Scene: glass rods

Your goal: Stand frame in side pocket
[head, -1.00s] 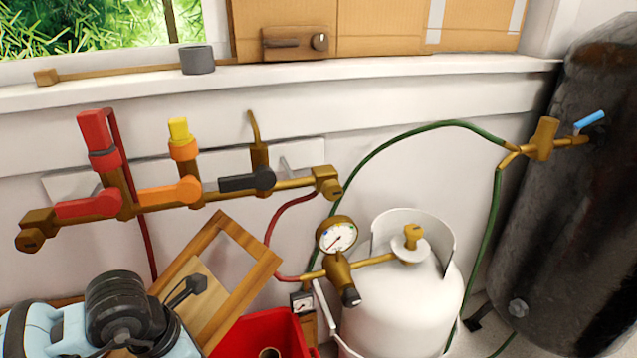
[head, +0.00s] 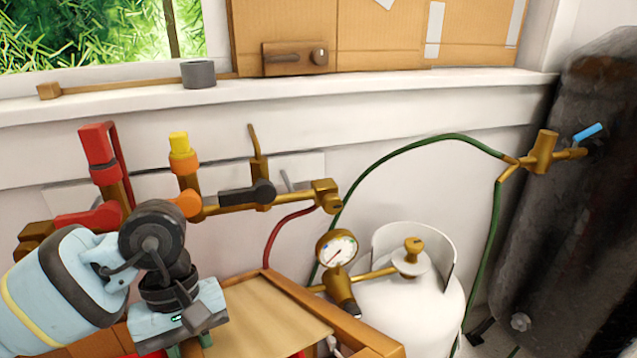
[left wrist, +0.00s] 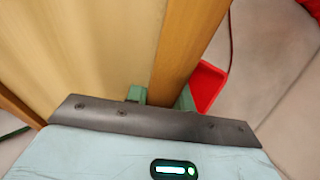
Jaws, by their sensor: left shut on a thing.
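A wooden frame (head: 335,314) with a thin tan panel (head: 262,310) inside it shows at the bottom middle of the head view, tilted, its lower part cut off. My left gripper (head: 190,347) is at its left side, low in the view. In the left wrist view my left gripper (left wrist: 162,97) has its green fingers on both sides of a wooden bar of the frame (left wrist: 190,45), shut on it. No side pocket can be made out. My right gripper is not in view.
A red container (left wrist: 207,86) lies beyond the frame. A white gas tank (head: 410,305) with a gauge (head: 336,248) stands right of the frame. Brass pipes with valves (head: 247,195) run along the wall behind my left arm. A green hose (head: 400,150) arcs to a dark cylinder (head: 570,220).

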